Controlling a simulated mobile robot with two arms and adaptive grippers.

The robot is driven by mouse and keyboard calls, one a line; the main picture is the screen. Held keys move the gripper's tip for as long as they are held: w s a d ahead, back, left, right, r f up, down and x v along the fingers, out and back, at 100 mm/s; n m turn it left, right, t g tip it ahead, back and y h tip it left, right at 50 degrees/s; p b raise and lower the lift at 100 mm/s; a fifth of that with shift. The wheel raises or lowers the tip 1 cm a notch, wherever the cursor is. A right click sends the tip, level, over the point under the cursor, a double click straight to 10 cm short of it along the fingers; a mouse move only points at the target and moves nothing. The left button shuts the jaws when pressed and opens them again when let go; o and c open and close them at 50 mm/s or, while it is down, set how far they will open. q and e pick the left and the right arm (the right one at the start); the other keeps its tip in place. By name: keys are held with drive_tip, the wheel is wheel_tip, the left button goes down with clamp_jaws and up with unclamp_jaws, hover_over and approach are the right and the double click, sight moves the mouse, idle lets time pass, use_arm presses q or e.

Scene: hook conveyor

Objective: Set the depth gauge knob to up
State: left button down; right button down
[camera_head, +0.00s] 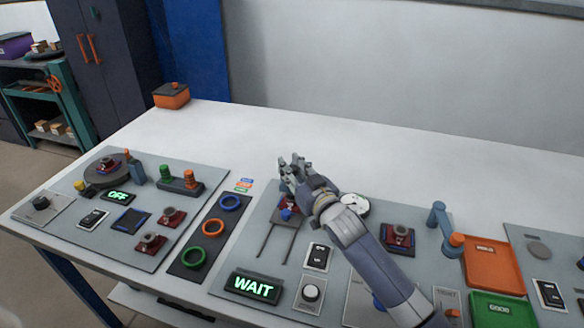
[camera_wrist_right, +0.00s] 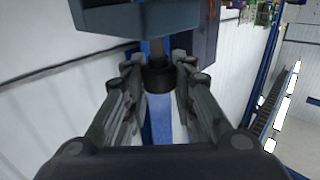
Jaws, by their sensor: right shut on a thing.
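My right gripper (camera_head: 290,165) reaches over the middle panel (camera_head: 232,262) from the lower right. In the right wrist view its fingers (camera_wrist_right: 158,85) are closed around a short dark cylindrical knob (camera_wrist_right: 158,76), with a grey shaft and a dark block (camera_wrist_right: 135,18) beyond it. I cannot tell for certain whether this is the depth gauge knob, or which way it is set. A small blue and red fixture (camera_head: 290,213) sits just below the gripper in the head view. A white round dial (camera_head: 355,204) is partly hidden behind my forearm. My left gripper is not in view.
The lit WAIT display (camera_head: 252,287), a rocker switch (camera_head: 318,257) and a round dial knob (camera_head: 311,293) are on the middle panel. Coloured rings (camera_head: 212,227) lie on a dark strip to the left. Orange (camera_head: 490,264) and green trays are at right.

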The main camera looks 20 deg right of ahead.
drive_tip(key=shift+r, duration=0.2)
drive_tip(key=c, duration=1.3)
unclamp_jaws()
drive_tip(key=shift+r, duration=0.15)
drive_tip(key=s+d, duration=0.2)
drive_tip(key=s, duration=1)
drive_tip(key=shift+d, duration=0.15)
drive_tip(key=shift+w, duration=0.1)
